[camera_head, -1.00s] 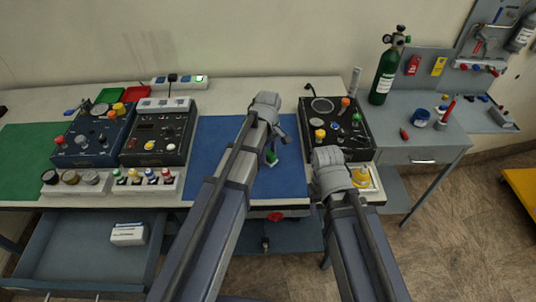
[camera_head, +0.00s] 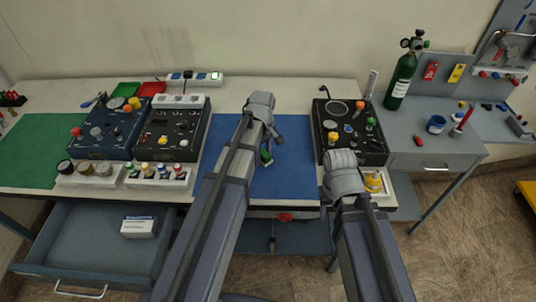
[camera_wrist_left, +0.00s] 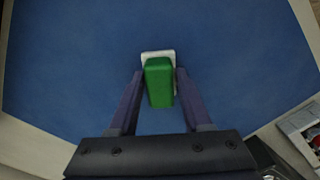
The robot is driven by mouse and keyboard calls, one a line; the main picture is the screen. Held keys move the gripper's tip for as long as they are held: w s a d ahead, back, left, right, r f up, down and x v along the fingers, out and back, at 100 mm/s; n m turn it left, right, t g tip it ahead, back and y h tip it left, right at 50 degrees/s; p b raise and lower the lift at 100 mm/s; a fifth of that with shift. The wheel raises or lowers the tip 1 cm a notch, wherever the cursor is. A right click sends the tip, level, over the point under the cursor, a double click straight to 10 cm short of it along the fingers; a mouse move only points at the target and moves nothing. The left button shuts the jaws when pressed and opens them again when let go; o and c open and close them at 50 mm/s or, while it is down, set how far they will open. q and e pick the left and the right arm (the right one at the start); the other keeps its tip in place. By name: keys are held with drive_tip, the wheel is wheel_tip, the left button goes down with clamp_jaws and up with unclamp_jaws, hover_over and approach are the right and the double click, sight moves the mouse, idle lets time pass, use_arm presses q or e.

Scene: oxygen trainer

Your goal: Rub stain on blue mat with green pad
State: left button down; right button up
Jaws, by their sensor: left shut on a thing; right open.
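The blue mat (camera_head: 285,172) lies on the bench in the middle, and it fills most of the left wrist view (camera_wrist_left: 80,60). My left gripper (camera_head: 268,150) is over the mat. In the left wrist view my left gripper (camera_wrist_left: 160,85) is shut on the green pad (camera_wrist_left: 159,80), which has a white layer at its far end. I see no stain on the visible mat. My right gripper (camera_head: 328,206) is at the bench's front edge, right of the mat, its fingers mostly hidden by the arm.
A black panel box (camera_head: 350,130) stands right of the mat, and another (camera_head: 165,133) stands to its left. A row of small knobs (camera_head: 155,176) sits in front of the left box. An open drawer (camera_head: 90,245) is below at left. A green cylinder (camera_head: 401,80) stands at right.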

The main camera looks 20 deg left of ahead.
use_arm(q)
drive_tip(key=shift+s+a+f, duration=0.1)
drive_tip(key=shift+s+a, duration=0.05)
drive_tip(key=shift+a, duration=0.35)
drive_tip(key=shift+s+a, duration=0.15)
drive_tip(key=shift+a, duration=0.35)
drive_tip(key=shift+s+a, duration=0.2)
drive_tip(key=shift+a, duration=0.75)
drive_tip(key=shift+s+a, duration=0.15)
drive_tip(key=shift+a, duration=0.75)
drive_tip(key=shift+r, duration=0.2)
wheel_tip(320, 180, up, 6)
drive_tip(key=p, duration=0.6)
drive_tip(key=shift+f, duration=0.1)
wheel_tip(320, 180, up, 3)
drive_tip(key=p, duration=0.3)
